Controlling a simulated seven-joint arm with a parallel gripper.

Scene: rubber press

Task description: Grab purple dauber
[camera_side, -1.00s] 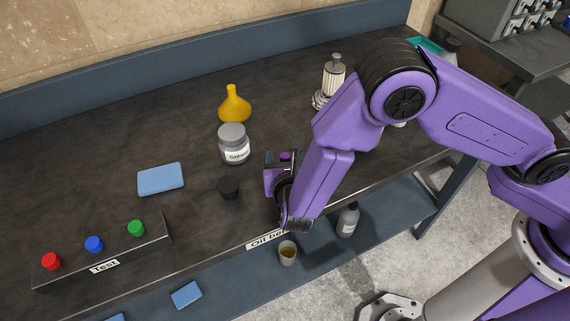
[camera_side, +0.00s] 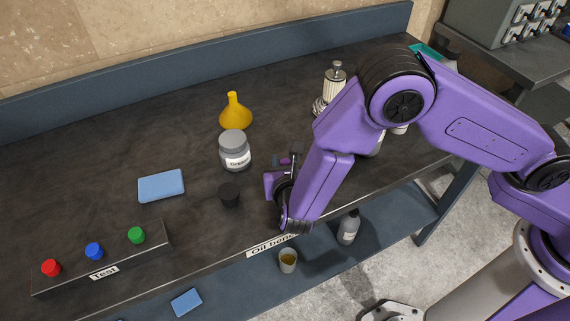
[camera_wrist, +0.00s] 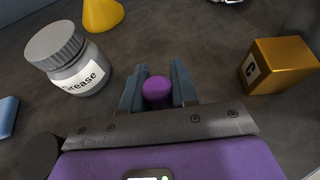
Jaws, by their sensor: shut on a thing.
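The purple dauber (camera_wrist: 157,91) is between the two fingers of my gripper (camera_wrist: 158,85) in the wrist view. Its round purple top shows, and the rest of it is hidden. My gripper is shut on it, with a finger at each side. In the side view my gripper (camera_side: 286,161) is low over the bench near its front edge, to the right of the grease jar. Only a small bit of purple (camera_side: 285,161) shows between the fingers there, and my arm hides much of the area.
A grease jar (camera_side: 235,150), yellow funnel (camera_side: 236,112), black cap (camera_side: 229,194) and blue sponge (camera_side: 161,186) stand left of my gripper. A gold block (camera_wrist: 279,66) is at the right in the wrist view. The Test rack (camera_side: 130,258) holds red, blue and green caps.

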